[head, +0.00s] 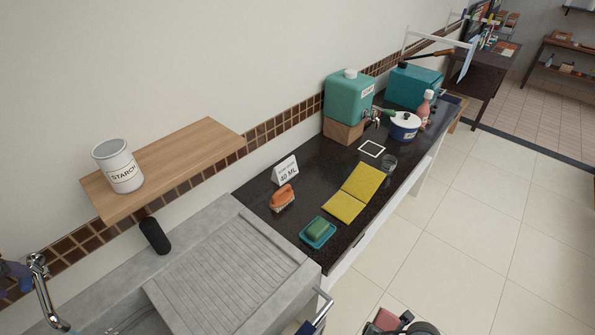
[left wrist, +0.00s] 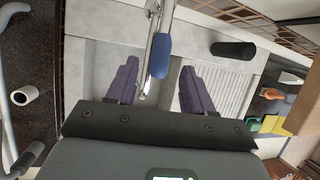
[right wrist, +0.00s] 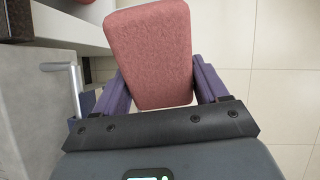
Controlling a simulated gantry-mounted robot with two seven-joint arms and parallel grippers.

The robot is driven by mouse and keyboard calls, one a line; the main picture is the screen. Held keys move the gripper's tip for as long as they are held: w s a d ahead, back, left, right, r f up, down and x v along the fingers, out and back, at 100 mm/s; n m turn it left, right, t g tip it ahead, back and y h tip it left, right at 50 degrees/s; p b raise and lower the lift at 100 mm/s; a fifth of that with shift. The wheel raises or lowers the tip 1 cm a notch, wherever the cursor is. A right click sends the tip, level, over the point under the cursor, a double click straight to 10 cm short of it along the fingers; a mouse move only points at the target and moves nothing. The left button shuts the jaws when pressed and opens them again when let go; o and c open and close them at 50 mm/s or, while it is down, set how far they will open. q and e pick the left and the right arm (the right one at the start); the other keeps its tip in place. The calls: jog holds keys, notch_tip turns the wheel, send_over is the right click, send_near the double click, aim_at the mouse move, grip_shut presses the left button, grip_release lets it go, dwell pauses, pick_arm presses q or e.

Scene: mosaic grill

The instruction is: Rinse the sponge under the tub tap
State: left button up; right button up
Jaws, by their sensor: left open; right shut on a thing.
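The sponge (right wrist: 155,55) is a reddish-pink block. My right gripper (right wrist: 158,90) is shut on it; in the head view the sponge (head: 384,320) shows at the bottom edge, out over the floor beside the counter. The chrome tap (head: 41,290) stands at the lower left of the head view, over the grey tub. In the left wrist view the tap (left wrist: 152,20) has a blue handle (left wrist: 163,56). My left gripper (left wrist: 160,90) is open, its purple fingers on either side of the blue handle. I cannot tell whether they touch it. No water is visible.
The grey tub's ribbed washboard (head: 235,275) lies right of the tap, with a black cylinder (head: 155,235) behind it. The dark counter (head: 270,230) holds an orange brush (head: 282,197), a green soap in a dish (head: 318,232) and yellow cloths (head: 355,192). A shelf (head: 190,160) juts above.

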aim_at(20, 282)
pick_arm(q)
jog(key=shift+x, duration=1.65)
grip_shut()
